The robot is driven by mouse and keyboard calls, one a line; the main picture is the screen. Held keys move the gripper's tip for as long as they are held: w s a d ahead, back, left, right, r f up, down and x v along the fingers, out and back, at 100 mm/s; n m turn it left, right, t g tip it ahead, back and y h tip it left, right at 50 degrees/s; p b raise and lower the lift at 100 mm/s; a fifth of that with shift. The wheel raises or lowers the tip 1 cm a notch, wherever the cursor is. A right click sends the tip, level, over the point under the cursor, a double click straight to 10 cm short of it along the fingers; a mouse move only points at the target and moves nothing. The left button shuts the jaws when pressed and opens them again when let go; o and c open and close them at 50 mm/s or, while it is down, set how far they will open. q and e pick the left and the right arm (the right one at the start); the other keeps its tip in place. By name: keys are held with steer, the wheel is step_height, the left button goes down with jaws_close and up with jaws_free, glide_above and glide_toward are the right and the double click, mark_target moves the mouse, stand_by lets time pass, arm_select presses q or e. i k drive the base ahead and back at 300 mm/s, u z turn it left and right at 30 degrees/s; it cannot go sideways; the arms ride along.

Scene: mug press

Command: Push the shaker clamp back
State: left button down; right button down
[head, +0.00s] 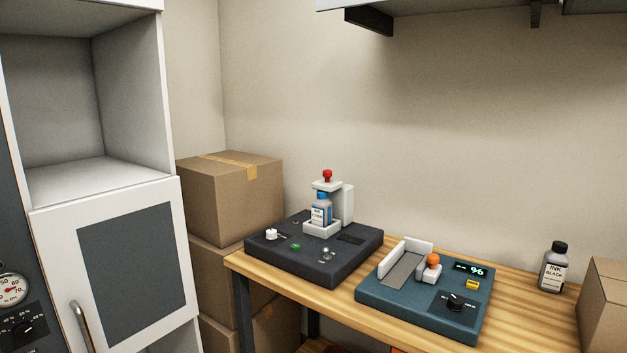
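A dark grey machine (318,263), which looks like the shaker, stands on the left end of the wooden table. A white holder on it has a back post (347,205) and a low cup (322,229). A small bottle with a blue cap (320,210) stands upright in the cup. A white clamp arm (326,185) with a red knob (327,174) is over the bottle; I cannot tell whether it touches the cap. Neither of my grippers is in view.
A blue machine (408,312) with a tray, orange ball knob (433,260) and display stands to the right on the table (524,272). An ink bottle (553,268) and cardboard box (606,308) are farther right. Stacked boxes (232,205) and a white cabinet (105,195) are left.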

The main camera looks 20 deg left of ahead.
mark_target(327, 184)
steer(key=k, duration=0.4)
steer(key=u, duration=0.3)
steer(key=i, duration=1.35)
